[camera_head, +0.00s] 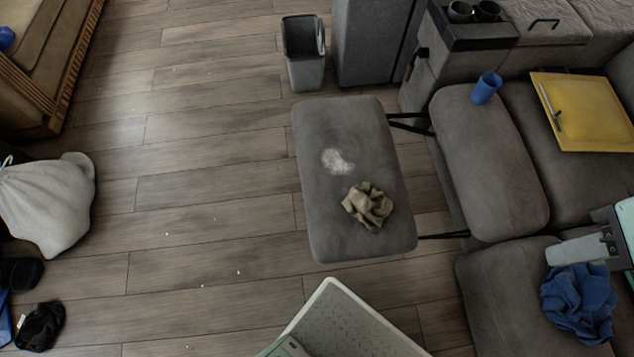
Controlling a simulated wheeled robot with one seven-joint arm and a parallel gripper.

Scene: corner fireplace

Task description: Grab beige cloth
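The beige cloth (367,205) lies crumpled on the grey padded footrest (320,225) in the middle of the view, just below a whitish patch on that cushion. My gripper (575,251) shows at the right edge, over the sofa and well to the right of the beige cloth. Its fingers are seen from above, so I cannot tell whether they are open or shut. A blue cloth (580,303) lies bunched on the sofa seat, below the gripper in the picture; I cannot tell whether they touch.
A blue cup (486,88) and a yellow folder (585,112) are on the grey sofa (490,170). A grey bin (304,55) stands behind the footrest. A light grey sack (48,203) and dark shoes (40,326) are at the left. The wooden floor between is mostly clear.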

